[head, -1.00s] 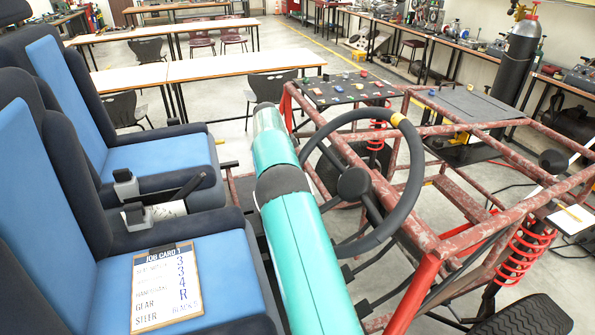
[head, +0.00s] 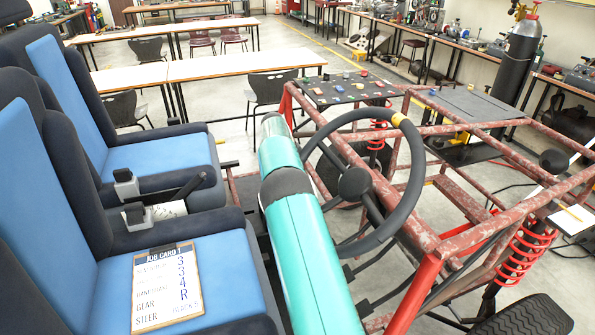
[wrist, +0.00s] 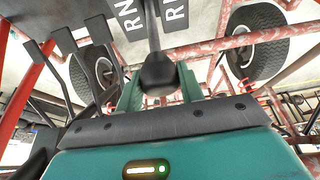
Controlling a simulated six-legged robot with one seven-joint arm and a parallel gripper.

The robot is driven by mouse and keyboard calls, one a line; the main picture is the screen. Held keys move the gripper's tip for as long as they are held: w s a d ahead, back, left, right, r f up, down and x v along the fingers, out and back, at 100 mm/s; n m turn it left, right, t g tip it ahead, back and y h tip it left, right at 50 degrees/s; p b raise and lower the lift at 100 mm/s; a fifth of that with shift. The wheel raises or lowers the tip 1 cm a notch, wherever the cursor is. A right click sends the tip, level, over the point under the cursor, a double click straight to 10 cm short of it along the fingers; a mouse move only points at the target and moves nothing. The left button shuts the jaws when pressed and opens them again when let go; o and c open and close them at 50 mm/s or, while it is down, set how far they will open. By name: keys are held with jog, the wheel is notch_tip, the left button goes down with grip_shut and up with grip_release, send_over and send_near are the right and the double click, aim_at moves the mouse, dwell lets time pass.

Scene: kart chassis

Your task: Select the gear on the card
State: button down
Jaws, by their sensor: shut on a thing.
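The job card (head: 166,287) lies on the near blue seat; its lower rows read GEAR and STEER, with 3, 3, 4, R stacked in large characters at right. In the wrist view a dark rounded knob (wrist: 158,73) on a lever sits between the teal fingers of my gripper (wrist: 159,90), which is shut on it. Dark plates with white letters, R and N among them, lie beyond the knob (wrist: 128,18). In the head view my teal arm reaches forward between seats and steering wheel (head: 408,190); my fingers and the lever are hidden there.
The red chassis frame (head: 470,195) and steering wheel stand close on the right of my arm. The seats (head: 165,150) are close on the left. A black board (head: 345,90) with small coloured parts is ahead.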

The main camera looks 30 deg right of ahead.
jog(key=shift+s+d+f+y, duration=0.15)
jog(key=shift+d+y, duration=0.1)
jog(key=shift+d, duration=0.35)
jog(key=shift+s+d+f+y, duration=0.15)
jog(key=shift+d+y, duration=0.1)
jog(key=shift+d, duration=0.35)
jog(key=c, duration=0.9)
grip_release()
jog(key=v, duration=1.4)
jog(key=shift+s, duration=0.2)
jog(key=shift+f, duration=0.1)
